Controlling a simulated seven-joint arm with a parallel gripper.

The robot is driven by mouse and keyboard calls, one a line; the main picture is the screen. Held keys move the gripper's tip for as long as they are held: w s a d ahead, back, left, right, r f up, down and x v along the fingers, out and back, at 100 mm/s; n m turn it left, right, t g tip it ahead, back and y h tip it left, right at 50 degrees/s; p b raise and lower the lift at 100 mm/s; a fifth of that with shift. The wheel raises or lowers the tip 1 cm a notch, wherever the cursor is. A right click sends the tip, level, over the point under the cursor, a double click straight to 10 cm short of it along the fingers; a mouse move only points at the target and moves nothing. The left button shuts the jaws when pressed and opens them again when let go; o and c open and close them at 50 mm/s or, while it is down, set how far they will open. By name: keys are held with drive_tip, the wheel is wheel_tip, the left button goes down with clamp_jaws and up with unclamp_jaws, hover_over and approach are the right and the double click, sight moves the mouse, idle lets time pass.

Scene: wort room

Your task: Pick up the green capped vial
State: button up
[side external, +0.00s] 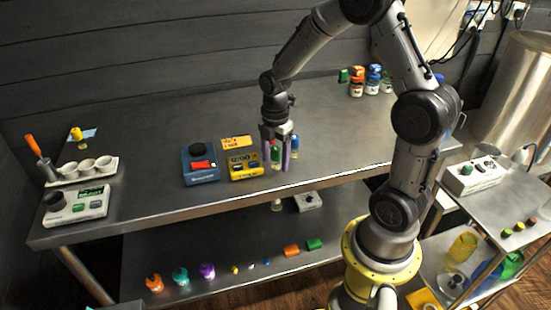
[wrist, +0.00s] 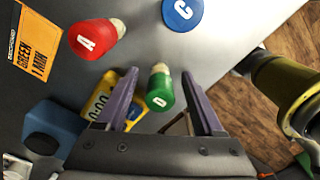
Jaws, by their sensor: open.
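The green capped vial (side external: 276,153) stands on the steel table in the side external view, between the two purple fingers of my gripper (side external: 276,165). In the wrist view the green cap with a white letter (wrist: 160,92) shows between the fingers of my gripper (wrist: 160,76). The fingers are open, with a gap on either side of the vial. I cannot tell whether its lower part touches anything but the table.
A blue capped vial (side external: 295,146) stands close to the right of my gripper. A red capped vial (wrist: 90,38) stands nearby in the wrist view. A yellow timer (side external: 243,165) and a blue device (side external: 201,164) sit to the left. The table's front edge is close.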

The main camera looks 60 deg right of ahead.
drive_tip(key=shift+f, duration=0.1)
clamp_jaws()
idle(0.3)
drive_tip(key=shift+r, duration=0.45)
wheel_tip(320, 180, up, 2)
drive_tip(key=shift+r, duration=0.1)
drive_tip(key=s+a+r, duration=0.2)
drive_tip(key=s+r, duration=0.3)
drive_tip(key=s, duration=0.1)
drive_tip(key=s+a+r, duration=0.2)
drive_tip(key=s+r, duration=0.3)
drive_tip(key=s, duration=0.2)
drive_tip(key=shift+a, duration=0.35)
drive_tip(key=shift+s, duration=0.1)
